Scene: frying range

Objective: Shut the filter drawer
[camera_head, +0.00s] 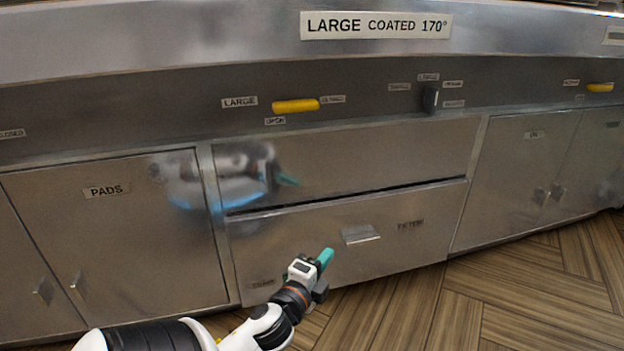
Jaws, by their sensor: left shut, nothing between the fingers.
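The filter drawer (390,255) is the lower steel front in the middle of the fryer bank, with a small grey handle (360,234) and a label to the right of it. A dark gap runs along its top edge, below the upper steel panel (350,160). My left gripper (325,258) has teal fingertips, is shut and empty, and is in front of the drawer's lower left part, left of and below the handle. I cannot tell whether it touches the front. My right gripper is not in view.
A cabinet door marked PADS (120,240) is on the left and more steel doors (520,180) are on the right. A yellow lever (295,105) and a dark knob (431,99) are on the panel above. The wooden floor (500,295) at lower right is clear.

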